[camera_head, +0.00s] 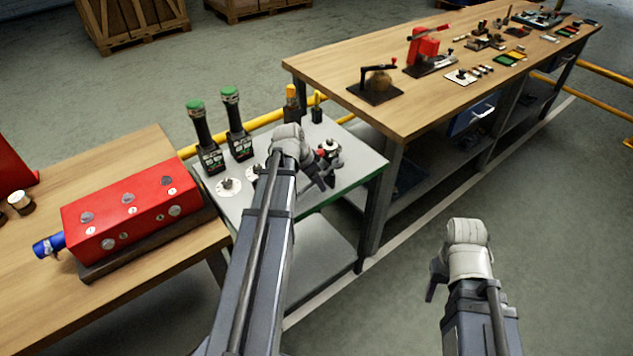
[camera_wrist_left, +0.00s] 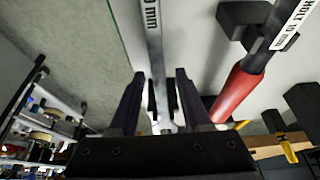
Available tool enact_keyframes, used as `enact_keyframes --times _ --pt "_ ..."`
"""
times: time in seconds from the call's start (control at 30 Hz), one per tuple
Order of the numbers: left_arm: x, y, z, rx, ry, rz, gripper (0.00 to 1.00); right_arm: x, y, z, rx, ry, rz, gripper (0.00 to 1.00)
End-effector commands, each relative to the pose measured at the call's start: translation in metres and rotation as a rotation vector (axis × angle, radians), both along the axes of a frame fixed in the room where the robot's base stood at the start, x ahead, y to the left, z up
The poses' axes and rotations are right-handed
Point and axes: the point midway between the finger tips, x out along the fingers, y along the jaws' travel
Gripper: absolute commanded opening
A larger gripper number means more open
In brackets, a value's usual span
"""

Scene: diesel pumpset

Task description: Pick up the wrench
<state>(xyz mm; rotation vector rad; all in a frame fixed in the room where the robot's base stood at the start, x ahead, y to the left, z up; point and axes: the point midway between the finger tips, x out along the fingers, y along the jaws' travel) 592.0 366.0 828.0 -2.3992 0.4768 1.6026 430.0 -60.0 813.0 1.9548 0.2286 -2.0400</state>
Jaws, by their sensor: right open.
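The wrench (camera_wrist_left: 153,50) is a flat grey metal bar with a white "mm" label. In the left wrist view it runs lengthwise between the two dark fingers of my left gripper (camera_wrist_left: 158,80). I cannot tell whether the fingers press on it. In the head view my left gripper (camera_head: 322,177) is over the small grey table (camera_head: 345,195), near its right side; the wrench cannot be made out there. My right gripper (camera_head: 435,280) is open, over the floor at the lower right, apart from the tables.
A red-handled tool (camera_wrist_left: 238,92) is right of the wrench in the wrist view. Two green-capped black tools (camera_head: 237,120) stand on the small table. A red block (camera_head: 130,215) is on the left bench. A long workbench (camera_head: 425,105) with fixtures stands behind.

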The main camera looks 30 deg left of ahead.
Motion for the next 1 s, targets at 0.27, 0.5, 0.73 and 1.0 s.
enact_keyframes --times 0.27,0.5,0.73,1.0 --pt "-0.0002 0.0001 0.0 0.0 0.0 0.0 0.15 0.0 0.0 0.0 0.0 0.0 0.0 0.5" --pt "-0.0002 0.0001 0.0 0.0 0.0 0.0 0.0 0.0 0.0 0.0 0.0 0.0 0.0 0.5" --pt "-0.0002 0.0001 0.0 0.0 0.0 0.0 0.0 0.0 0.0 0.0 0.0 0.0 0.0 0.5" --pt "0.0 0.0001 0.0 0.0 0.0 0.0 0.0 0.0 0.0 0.0 0.0 0.0 0.0 0.5"
